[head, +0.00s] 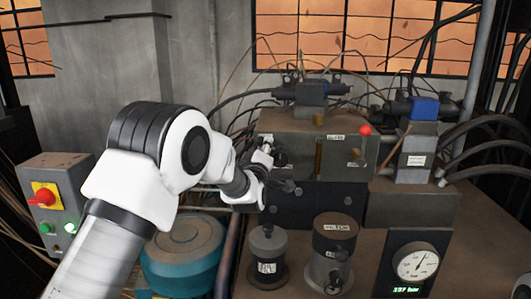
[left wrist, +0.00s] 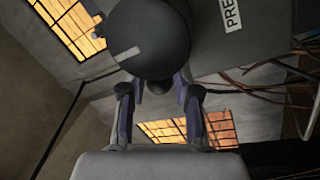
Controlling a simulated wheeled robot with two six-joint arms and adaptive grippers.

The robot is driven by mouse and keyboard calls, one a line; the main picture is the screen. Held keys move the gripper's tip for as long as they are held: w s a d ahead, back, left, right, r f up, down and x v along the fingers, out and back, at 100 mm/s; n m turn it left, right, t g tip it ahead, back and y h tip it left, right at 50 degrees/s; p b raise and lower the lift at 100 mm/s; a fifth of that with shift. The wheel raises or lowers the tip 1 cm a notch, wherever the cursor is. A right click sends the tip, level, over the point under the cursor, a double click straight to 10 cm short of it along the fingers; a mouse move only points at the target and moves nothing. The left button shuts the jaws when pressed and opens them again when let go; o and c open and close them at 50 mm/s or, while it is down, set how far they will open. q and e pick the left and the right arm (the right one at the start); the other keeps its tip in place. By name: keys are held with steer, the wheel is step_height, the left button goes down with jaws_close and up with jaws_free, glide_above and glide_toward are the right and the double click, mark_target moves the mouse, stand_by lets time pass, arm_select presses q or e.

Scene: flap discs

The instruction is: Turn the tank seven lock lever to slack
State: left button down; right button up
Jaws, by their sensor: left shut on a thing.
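My left gripper (head: 284,187) is at the left end of the front of a grey-brown valve block (head: 345,152). In the left wrist view, my left gripper (left wrist: 157,100) has its two fingers around a small dark part below a large dark round knob (left wrist: 150,40). It is shut on this part, but I cannot tell whether it is the lock lever. A label beginning "PRE" (left wrist: 233,14) shows beside the knob. No tank seven marking is readable. My right gripper is not in view.
Two dark cylinders (head: 334,240) (head: 267,252) with labels stand on the bench before the block. A red-knobbed lever (head: 366,130) rises at its right. A gauge box (head: 413,262) is at the front right. A control box (head: 58,200) is at far left.

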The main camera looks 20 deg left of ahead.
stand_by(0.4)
arm_select(q)
steer(key=c, duration=1.1)
jaws_free()
steer(key=shift+o, duration=1.2)
steer(key=shift+w+f, duration=0.1)
steer(key=v, duration=1.2)
